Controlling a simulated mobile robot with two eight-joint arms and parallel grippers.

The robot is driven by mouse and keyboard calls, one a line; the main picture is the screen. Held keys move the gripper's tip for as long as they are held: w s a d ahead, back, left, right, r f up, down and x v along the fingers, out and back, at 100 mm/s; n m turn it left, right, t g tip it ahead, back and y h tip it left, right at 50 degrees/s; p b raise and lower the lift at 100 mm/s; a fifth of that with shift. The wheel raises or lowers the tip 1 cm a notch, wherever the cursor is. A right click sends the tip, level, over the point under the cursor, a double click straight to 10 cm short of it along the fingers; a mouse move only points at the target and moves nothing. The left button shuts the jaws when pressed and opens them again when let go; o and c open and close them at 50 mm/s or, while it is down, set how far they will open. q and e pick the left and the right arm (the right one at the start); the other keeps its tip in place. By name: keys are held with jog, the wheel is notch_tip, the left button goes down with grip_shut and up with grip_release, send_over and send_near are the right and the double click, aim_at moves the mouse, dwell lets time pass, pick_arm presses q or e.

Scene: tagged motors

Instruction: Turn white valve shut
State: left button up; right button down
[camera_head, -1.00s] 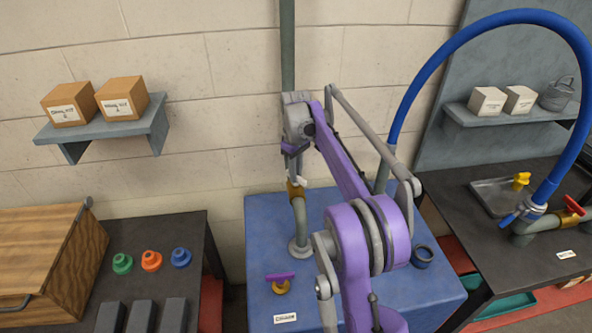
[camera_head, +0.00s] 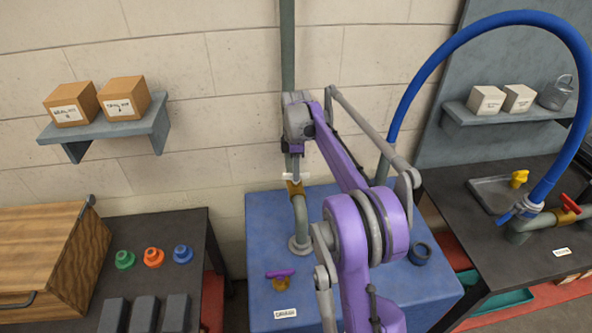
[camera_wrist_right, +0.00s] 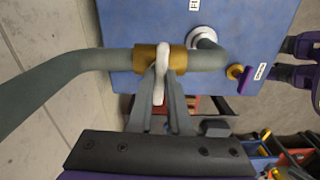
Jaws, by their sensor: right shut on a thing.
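The white valve handle (camera_head: 292,177) sits on a brass body (camera_head: 294,188) on the grey upright pipe (camera_head: 300,220) above the blue cabinet. My right gripper (camera_head: 294,168) is at the valve, its fingers pointing down. In the right wrist view the white handle (camera_wrist_right: 161,75) lies between the fingertips of my right gripper (camera_wrist_right: 162,80), which is shut on it. The handle lies crosswise to the pipe and the brass body (camera_wrist_right: 148,57). My left gripper does not show in the head view.
A purple-handled valve (camera_head: 280,274) stands on the blue cabinet (camera_head: 262,235) near a label. A dark ring (camera_head: 420,254) lies at its right. The right bench (camera_head: 555,240) carries a red valve (camera_head: 570,204) and a blue hose (camera_head: 440,65). Colored knobs (camera_head: 153,258) stand on the left table.

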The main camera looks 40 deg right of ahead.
jog(key=shift+n, duration=0.5)
jog(key=c, duration=0.8)
grip_release()
jog(key=shift+c, duration=0.2)
notch_tip(320, 180, up, 11)
jog(key=p, duration=0.1)
jog(key=shift+f, duration=0.1)
